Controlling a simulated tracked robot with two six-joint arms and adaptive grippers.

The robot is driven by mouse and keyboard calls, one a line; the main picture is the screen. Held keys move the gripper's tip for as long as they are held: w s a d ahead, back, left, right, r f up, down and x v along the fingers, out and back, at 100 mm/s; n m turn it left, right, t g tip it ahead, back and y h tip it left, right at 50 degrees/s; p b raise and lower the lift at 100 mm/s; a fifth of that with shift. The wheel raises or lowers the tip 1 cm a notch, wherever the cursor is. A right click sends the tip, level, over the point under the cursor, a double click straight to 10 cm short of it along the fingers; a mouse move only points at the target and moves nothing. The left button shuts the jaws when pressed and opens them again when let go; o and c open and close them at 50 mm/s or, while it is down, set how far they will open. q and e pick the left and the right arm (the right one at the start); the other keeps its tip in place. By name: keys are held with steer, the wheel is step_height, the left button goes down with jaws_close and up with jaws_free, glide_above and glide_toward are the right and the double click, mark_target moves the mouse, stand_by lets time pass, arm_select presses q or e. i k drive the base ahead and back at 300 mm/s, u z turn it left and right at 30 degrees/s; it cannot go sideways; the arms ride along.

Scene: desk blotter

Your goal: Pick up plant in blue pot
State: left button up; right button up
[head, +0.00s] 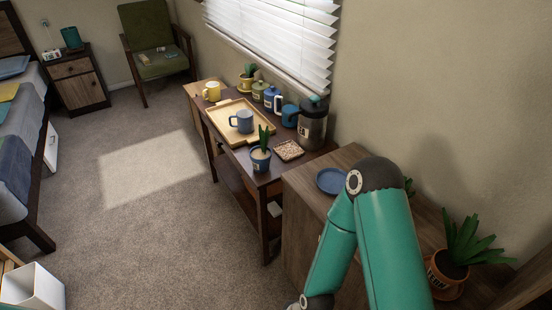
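The plant in the blue pot (260,159) stands upright near the front edge of the dark side table (263,185), at its near end. It has a few upright green leaves. It is just in front of the wooden tray (222,110) and left of a small speckled square mat (289,150). My teal arm reaches in from the lower right, apart from the plant, and its gripper is out of the picture. My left gripper is not in view either.
A nearer wooden cabinet (310,200) holds a blue plate (331,181) and an orange-potted plant (446,270). Carpet (150,220) left is mostly clear.

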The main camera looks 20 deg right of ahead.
mark_target(260, 156)
steer(key=z, duration=0.05)
steer(key=i, duration=1)
steer(key=u, duration=0.05)
